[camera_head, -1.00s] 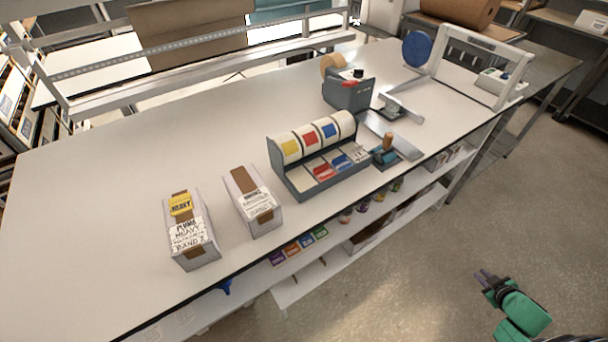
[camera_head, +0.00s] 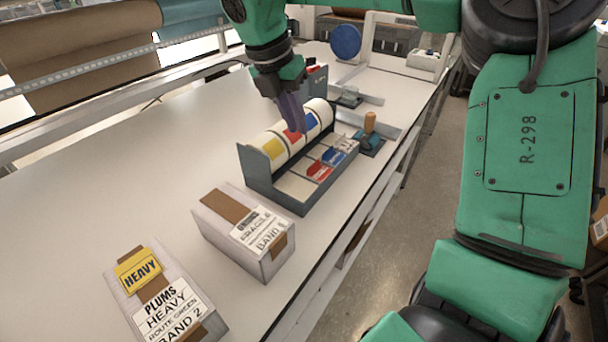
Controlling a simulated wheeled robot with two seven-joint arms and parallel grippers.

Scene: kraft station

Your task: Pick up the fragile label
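The label dispenser (camera_head: 262,178) is a grey stand on the bench with yellow, red and blue labels on its white rolls. The red label (camera_head: 293,136) on the middle roll is partly hidden behind my fingertips. I cannot read it, so I cannot tell that it is the fragile one. Red and blue labels also lie on the dispenser's lower front. My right gripper (camera_head: 293,116) points down over the middle roll, at or just above the red label. Its fingers overlap in this view, so their opening and any contact are unclear. My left gripper is out of view.
A box (camera_head: 226,238) with a white printed label reading FRAGILE stands left of the dispenser. A box with a yellow HEAVY label (camera_head: 139,270) stands nearer. A wooden-handled stamp (camera_head: 369,136) is right of the dispenser. The bench's left part is clear.

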